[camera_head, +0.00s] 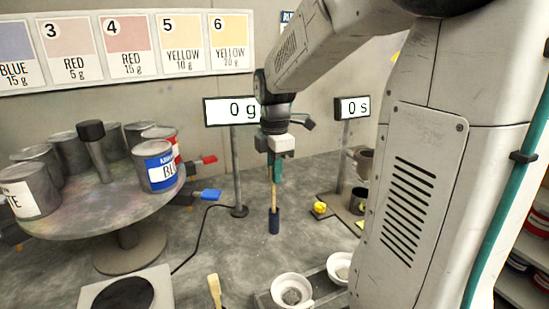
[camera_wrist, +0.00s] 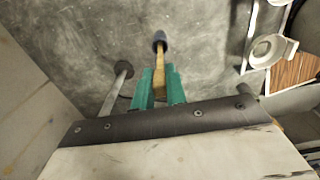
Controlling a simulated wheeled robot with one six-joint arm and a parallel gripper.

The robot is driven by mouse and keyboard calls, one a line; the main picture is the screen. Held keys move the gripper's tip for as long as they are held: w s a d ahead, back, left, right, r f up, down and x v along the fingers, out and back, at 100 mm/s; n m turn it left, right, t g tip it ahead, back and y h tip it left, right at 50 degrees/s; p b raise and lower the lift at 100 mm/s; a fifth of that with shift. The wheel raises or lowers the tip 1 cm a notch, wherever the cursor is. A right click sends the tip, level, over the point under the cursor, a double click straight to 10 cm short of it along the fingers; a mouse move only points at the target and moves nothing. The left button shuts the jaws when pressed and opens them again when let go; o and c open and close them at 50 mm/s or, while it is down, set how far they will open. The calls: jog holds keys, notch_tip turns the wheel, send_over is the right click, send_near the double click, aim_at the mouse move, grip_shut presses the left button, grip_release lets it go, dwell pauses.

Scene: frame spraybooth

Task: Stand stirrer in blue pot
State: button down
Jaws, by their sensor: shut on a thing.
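My gripper (camera_head: 276,176), with green fingers, points down above the grey bench and is shut on a slim wooden stirrer (camera_head: 274,196). The stirrer hangs about upright. In the wrist view it shows between the green fingertips (camera_wrist: 159,88) as a tan stick (camera_wrist: 159,65).
A round turntable (camera_head: 100,215) with several paint cans, one labelled blue (camera_head: 158,167), stands at left. A scale display on a post (camera_head: 237,180) is close left of my gripper. A white bowl (camera_head: 291,289) sits in a tray at the front. A yellow object (camera_head: 320,208) lies at right.

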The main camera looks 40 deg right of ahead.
aim_at(273, 194)
jog(key=shift+f, duration=1.35)
jog(key=c, duration=1.3)
grip_release()
jog(key=shift+c, duration=0.2)
